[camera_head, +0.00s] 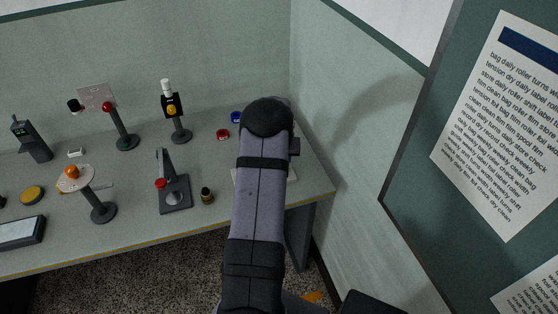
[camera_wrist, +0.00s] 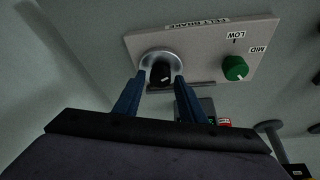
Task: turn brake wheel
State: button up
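In the wrist view a pale panel (camera_wrist: 205,50) labelled "FELT BRAKE" carries a round silver wheel (camera_wrist: 153,54) with a black hub (camera_wrist: 161,73). My gripper (camera_wrist: 160,77) has its two blue fingers apart, one on each side of the hub, with the tips at the wheel's near edge. A gap shows between the fingers and the hub; I cannot tell whether the tips touch the wheel's rim. In the head view my arm hides my gripper and the wheel; only an edge of the panel (camera_head: 292,175) shows.
A green knob (camera_wrist: 235,68) marked LOW and MID sits beside the wheel on the panel. A wall stands close on the right.

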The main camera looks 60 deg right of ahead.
jog(key=c, duration=0.7)
jog(key=shift+m, duration=0.3)
jog(key=shift+w+f+m+g+b, duration=0.15)
jog(key=shift+m+g+b, duration=0.25)
jog(key=shift+m+b, duration=0.4)
jog(key=m+b, duration=0.1)
jog(key=b, duration=0.1)
jog(key=m+g+b, duration=0.1)
jog(key=m+b, duration=0.1)
jog(key=shift+w+f+h+b, duration=0.1)
jog(key=shift+f+h+b, duration=0.15)
jog(key=shift+h+b, duration=0.05)
jog(key=m+g+b, duration=0.1)
jog(key=m+b, duration=0.1)
jog(key=b, duration=0.1)
jog(key=shift+w+r+m, duration=0.1)
jog(key=shift+m, duration=0.2)
jog(key=m+b, duration=0.1)
jog(key=m, duration=0.1)
jog(key=m+g, duration=0.1)
jog(key=shift+w+r+m+g+b, duration=0.1)
jog(key=shift+r+m+g+b, duration=0.1)
jog(key=shift+m+g+b, duration=0.15)
jog(key=shift+r+m+g+y+p, duration=0.1)
jog(key=shift+m+g+y+p, duration=0.25)
jog(key=shift+m, duration=0.65)
jog(key=shift+m+g+y+p, duration=0.15)
jog(key=shift+m+y, duration=0.4)
jog(key=shift+m, duration=0.4)
